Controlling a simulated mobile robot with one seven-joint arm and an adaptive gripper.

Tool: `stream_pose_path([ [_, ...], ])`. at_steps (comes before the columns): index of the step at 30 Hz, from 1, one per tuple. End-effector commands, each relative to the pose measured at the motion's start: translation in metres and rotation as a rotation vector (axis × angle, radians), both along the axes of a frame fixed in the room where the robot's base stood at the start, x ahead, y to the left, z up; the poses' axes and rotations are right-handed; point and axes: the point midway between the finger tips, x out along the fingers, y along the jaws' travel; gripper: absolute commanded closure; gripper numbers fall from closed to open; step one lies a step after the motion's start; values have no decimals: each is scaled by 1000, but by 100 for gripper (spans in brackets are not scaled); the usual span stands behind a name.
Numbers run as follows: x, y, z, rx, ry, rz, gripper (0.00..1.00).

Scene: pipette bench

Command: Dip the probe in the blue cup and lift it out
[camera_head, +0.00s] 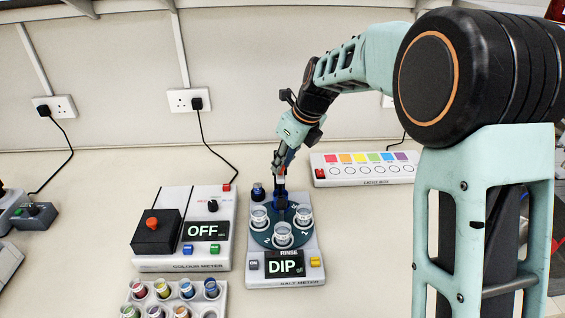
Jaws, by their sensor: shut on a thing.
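The salt meter (286,279) stands on the bench with its display reading "DIP". A dark round turntable (262,240) on it carries clear cups, among them a left cup (259,217), a right cup (303,216) and a front cup (283,236). The blue cup (281,214) is at the back of the turntable, partly hidden. My gripper (280,182) points down directly above the blue cup, shut on the probe. The probe is small and mostly hidden by the fingers; I cannot tell whether its tip is inside the cup.
The colour meter (225,255), reading "OFF", stands close on the left. A rack (218,293) of small coloured jars is at the front. The light box (363,181) lies behind on the right. A dark-capped knob (258,192) stands just left of my gripper.

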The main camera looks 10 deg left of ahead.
Motion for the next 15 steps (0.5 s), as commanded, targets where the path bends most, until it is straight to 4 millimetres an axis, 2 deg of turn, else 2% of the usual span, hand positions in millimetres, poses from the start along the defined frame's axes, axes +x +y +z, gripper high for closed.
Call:
stream_pose_path([
  [1, 0, 0, 15, -1, -1, 1, 100],
  [5, 0, 0, 28, 0, -2, 1, 100],
  [15, 1, 0, 32, 3, -5, 0, 100],
])
